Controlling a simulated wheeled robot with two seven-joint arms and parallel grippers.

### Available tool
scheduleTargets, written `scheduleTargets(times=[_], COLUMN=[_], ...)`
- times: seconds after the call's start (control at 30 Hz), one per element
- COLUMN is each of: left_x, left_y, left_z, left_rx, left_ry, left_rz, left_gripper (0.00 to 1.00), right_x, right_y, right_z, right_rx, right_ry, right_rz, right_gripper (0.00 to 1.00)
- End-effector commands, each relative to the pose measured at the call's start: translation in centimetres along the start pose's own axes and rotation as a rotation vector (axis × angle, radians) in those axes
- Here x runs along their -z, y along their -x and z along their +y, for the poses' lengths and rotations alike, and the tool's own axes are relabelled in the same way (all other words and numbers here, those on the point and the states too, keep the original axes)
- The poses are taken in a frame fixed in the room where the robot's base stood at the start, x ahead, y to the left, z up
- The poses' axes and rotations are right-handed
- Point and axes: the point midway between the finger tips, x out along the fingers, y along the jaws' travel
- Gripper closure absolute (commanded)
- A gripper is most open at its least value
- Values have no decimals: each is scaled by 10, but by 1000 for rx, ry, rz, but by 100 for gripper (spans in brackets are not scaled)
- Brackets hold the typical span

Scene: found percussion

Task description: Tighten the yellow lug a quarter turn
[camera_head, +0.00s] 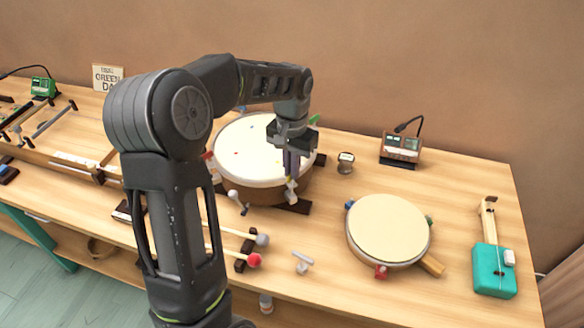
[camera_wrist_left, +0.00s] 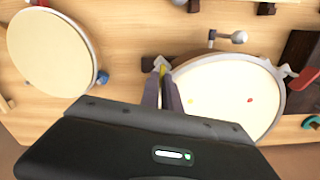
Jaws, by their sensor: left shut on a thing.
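The large drum (camera_head: 245,150) with a cream head sits on dark feet on the bench, and it also shows in the left wrist view (camera_wrist_left: 225,95). My left gripper (camera_head: 291,182) points down at the drum's front right rim. Its fingers are shut on the yellow lug, of which a small yellow part (camera_wrist_left: 162,70) shows between the fingertips in the left wrist view. The fingers hide most of the lug, so its exact angle cannot be told. A red lug (camera_head: 208,155) and a green lug (camera_head: 314,120) show at other places on the rim. My right gripper is not in view.
A small frame drum (camera_head: 389,230) with a wooden handle lies to the right. Mallets (camera_head: 254,260) and a grey T-shaped key (camera_head: 302,262) lie in front. A teal box instrument (camera_head: 494,268) is at far right. A metronome-like device (camera_head: 401,146) stands behind.

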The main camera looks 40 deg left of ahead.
Motion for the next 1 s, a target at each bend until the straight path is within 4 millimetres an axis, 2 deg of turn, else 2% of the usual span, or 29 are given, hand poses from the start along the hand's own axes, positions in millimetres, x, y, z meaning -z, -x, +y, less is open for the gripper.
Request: scheduleTargets(times=[0.2, 0.4, 0.93, 0.97, 1.0], left_x=[1, 1, 1, 1, 1], left_y=[1, 1, 1, 1, 1], left_z=[0, 0, 0, 0, 0], left_rx=[1, 1, 1, 1, 1], left_ry=[-151, -232, -261, -261, -261], left_rz=[2, 3, 3, 3, 3], left_gripper=[100, 100, 100, 91, 88], right_x=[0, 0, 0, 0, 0], right_y=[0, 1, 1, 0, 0], right_z=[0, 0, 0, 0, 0], right_rx=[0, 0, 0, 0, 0], right_ry=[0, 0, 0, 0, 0], right_rz=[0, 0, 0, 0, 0], right_gripper=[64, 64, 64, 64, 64])
